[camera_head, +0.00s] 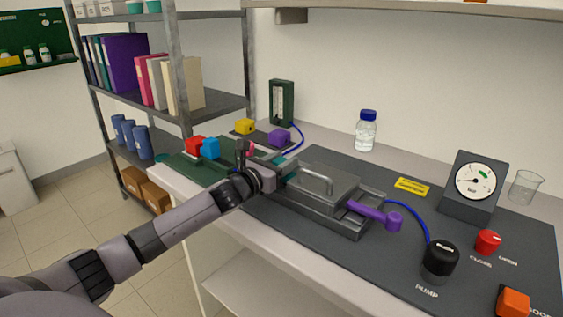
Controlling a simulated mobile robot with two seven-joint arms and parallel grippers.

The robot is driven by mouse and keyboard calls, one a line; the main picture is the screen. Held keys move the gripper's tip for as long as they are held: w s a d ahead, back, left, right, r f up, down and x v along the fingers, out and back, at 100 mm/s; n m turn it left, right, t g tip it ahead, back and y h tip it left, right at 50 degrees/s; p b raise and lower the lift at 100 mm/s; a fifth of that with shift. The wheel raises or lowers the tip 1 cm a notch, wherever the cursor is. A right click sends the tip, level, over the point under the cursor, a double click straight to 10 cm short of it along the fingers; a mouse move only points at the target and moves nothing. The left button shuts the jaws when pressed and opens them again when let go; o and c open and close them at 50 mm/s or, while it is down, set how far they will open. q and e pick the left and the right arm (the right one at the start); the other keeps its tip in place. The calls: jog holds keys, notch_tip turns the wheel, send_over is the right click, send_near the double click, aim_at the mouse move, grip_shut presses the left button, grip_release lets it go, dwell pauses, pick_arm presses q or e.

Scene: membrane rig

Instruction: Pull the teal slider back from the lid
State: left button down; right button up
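The grey metal lid (322,184) with its bar handle lies on the rig's base in the middle of the bench. A small teal part (279,158), which looks like the slider, shows at the lid's far left end, partly hidden by my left gripper. My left gripper (268,160) is at that end of the rig, close to the teal part. Its fingers are small and partly hidden by my wrist, so I cannot tell whether they touch or grip it. My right gripper is not in view.
A purple lever (377,215) sticks out at the lid's right. A black pump knob (440,260), red valve knob (488,242) and gauge (474,184) stand further right. Red (194,145) and blue (210,148) blocks sit left of my gripper. A bottle (366,132) stands behind.

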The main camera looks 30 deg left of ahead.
pick_arm(q)
jog(key=shift+w+a, duration=0.1)
jog(key=shift+a, duration=1.3)
jog(key=c, duration=0.6)
grip_release()
jog(key=shift+a, duration=0.1)
jog(key=shift+c, duration=0.2)
jog(key=shift+s+f, duration=0.1)
jog(key=shift+s, duration=0.25)
jog(key=s+b, duration=0.1)
jog(key=s, duration=0.3)
jog(key=shift+a, duration=0.15)
jog(key=shift+s+a+b, duration=0.1)
jog(key=shift+s+b, duration=0.25)
jog(key=shift+s, duration=0.85)
